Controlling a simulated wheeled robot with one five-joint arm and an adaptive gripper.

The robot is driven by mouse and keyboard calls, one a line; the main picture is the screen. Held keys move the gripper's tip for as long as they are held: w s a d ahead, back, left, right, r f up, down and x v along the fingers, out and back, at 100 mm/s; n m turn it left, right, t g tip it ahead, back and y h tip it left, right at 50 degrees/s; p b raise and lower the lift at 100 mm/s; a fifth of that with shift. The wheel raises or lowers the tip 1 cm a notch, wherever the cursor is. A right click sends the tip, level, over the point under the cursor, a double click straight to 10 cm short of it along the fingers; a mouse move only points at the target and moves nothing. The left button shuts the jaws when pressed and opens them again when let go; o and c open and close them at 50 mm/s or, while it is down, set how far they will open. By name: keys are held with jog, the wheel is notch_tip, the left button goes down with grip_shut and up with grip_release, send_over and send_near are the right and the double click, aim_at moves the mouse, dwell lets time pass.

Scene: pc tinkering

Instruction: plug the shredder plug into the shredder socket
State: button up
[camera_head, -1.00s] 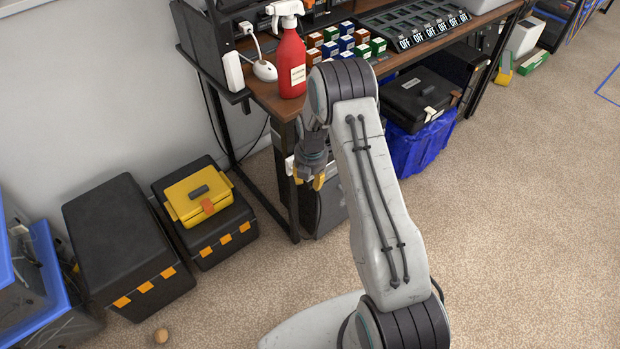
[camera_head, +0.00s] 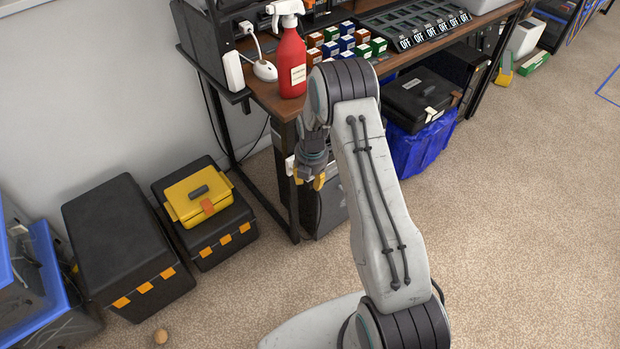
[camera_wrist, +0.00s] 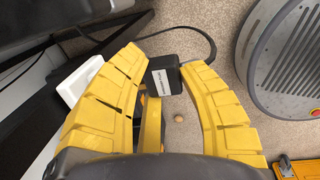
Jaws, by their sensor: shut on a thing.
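My gripper (camera_wrist: 163,58) has yellow fingers and is shut on a small black plug (camera_wrist: 164,76) with a white label, whose print is too small to read. A black cable (camera_wrist: 190,35) runs from the plug up and to the left. A white block (camera_wrist: 78,80), possibly the shredder socket, sits on a dark surface left of the fingers, apart from the plug. Its face is partly hidden by the left finger. In the head view my gripper (camera_head: 308,180) hangs low beside the desk's front leg; the plug cannot be made out there.
The desk (camera_head: 272,100) bears a red spray bottle (camera_head: 291,65) and small coloured boxes. A small ball (camera_head: 160,336) lies in front.

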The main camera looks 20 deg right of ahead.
jog(key=shift+w+a+b, duration=0.2)
jog(key=shift+w+a, duration=0.05)
jog(key=shift+w, duration=0.5)
jog(key=shift+w+a+b, duration=0.2)
jog(key=shift+w+a, duration=0.05)
jog(key=shift+w, duration=0.5)
dwell(0.6)
jog(key=o, duration=1)
jog(key=shift+o, duration=0.2)
jog(key=r+p, duration=0.2)
jog(key=r, duration=0.3)
jog(key=shift+s+p, duration=0.3)
jog(key=shift+p, duration=0.1)
